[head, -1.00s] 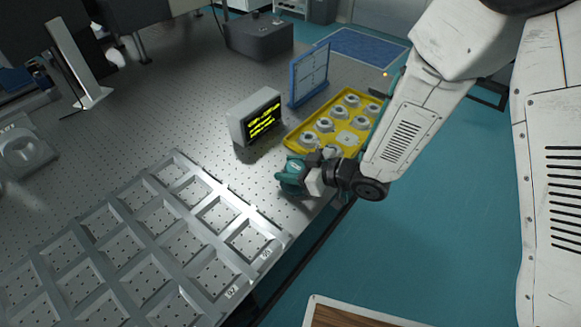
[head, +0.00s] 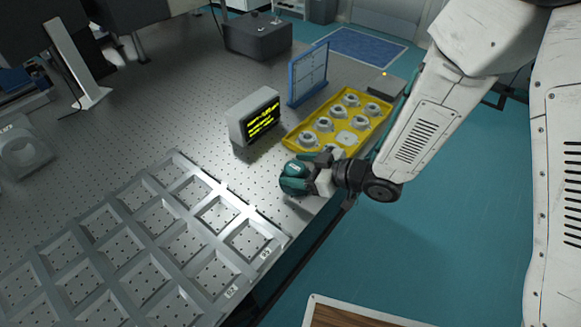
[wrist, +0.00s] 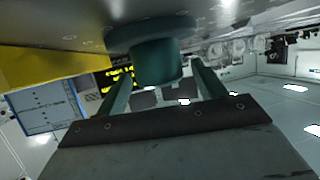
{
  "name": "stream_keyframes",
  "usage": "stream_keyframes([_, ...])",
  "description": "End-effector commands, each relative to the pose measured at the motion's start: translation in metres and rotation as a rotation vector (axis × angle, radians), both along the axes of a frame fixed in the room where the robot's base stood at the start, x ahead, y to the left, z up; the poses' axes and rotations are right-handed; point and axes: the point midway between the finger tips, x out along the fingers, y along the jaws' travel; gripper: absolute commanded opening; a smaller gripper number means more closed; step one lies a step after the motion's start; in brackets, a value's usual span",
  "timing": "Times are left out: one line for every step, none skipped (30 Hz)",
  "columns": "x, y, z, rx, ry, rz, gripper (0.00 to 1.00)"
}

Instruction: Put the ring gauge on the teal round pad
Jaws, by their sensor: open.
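My gripper (head: 312,178) is low over the near edge of the optical table. In the wrist view, its two teal fingers (wrist: 162,72) stand apart on either side of a dark teal cylinder. A wider teal round disc (wrist: 150,32) lies against the table at the cylinder's base and looks like the round pad. I cannot tell whether the cylinder is the ring gauge or part of the pad. In the head view, teal shapes overlap at the gripper's tip, so the contact there is unclear.
A yellow tray (head: 290,141) with several pale ring-shaped pieces stands just behind my gripper. A small monitor (head: 256,115) and a blue upright panel (head: 309,75) are behind it. A grey compartment rack (head: 178,157) fills the front left. Bare table lies between rack and monitor.

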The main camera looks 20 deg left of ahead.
Motion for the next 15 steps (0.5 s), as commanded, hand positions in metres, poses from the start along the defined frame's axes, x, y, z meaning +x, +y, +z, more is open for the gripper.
stream_keyframes([-0.001,-0.012,0.005,0.000,-0.001,-0.004,0.70])
stream_keyframes([-0.002,-0.018,0.008,0.000,-0.001,-0.005,0.70])
stream_keyframes([-0.004,-0.026,0.011,0.000,-0.001,-0.004,0.70])
stream_keyframes([-0.005,-0.032,0.014,0.000,-0.001,-0.005,0.70])
stream_keyframes([-0.006,-0.039,0.017,0.000,-0.001,-0.005,0.70])
stream_keyframes([-0.008,-0.046,0.020,0.000,-0.001,-0.005,0.70])
stream_keyframes([-0.009,-0.051,0.022,0.000,-0.001,-0.005,0.70])
stream_keyframes([-0.010,-0.056,0.024,0.000,-0.002,-0.004,0.70])
stream_keyframes([-0.011,-0.063,0.027,0.001,-0.002,-0.004,0.70])
stream_keyframes([-0.012,-0.067,0.028,0.000,-0.001,-0.003,0.70])
stream_keyframes([-0.013,-0.070,0.030,0.001,-0.001,-0.003,0.70])
stream_keyframes([-0.014,-0.075,0.032,0.001,-0.001,-0.003,0.70])
stream_keyframes([-0.015,-0.077,0.033,0.001,-0.002,-0.001,0.70])
stream_keyframes([-0.015,-0.079,0.034,0.001,-0.002,-0.001,0.70])
stream_keyframes([-0.016,-0.082,0.035,0.001,-0.001,-0.002,0.70])
